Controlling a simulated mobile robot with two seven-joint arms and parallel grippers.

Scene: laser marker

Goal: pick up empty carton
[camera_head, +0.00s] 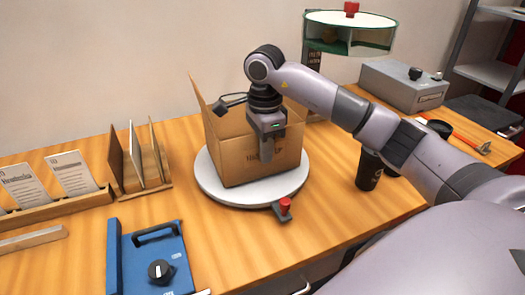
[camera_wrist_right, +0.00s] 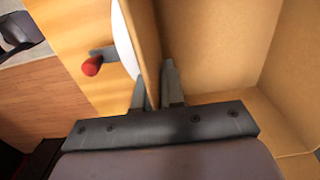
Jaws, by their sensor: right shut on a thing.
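An open brown carton (camera_head: 250,160) stands upright on a round white turntable (camera_head: 215,192) in the head view, with a flap raised at its left. My right gripper (camera_head: 267,155) reaches down over the carton's front wall. In the right wrist view, the fingers of my right gripper (camera_wrist_right: 156,88) are on either side of the carton wall (camera_wrist_right: 146,45), shut on it. The visible inside of the carton looks empty; part of it is hidden. My left gripper is in neither view.
A red-knobbed clamp (camera_head: 285,208) sits at the turntable's front edge. A blue device (camera_head: 150,255) is at the front left, upright boards in a wooden rack (camera_head: 145,185) at left, and a black cup (camera_head: 369,170) at right. A grey box (camera_head: 405,88) stands behind.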

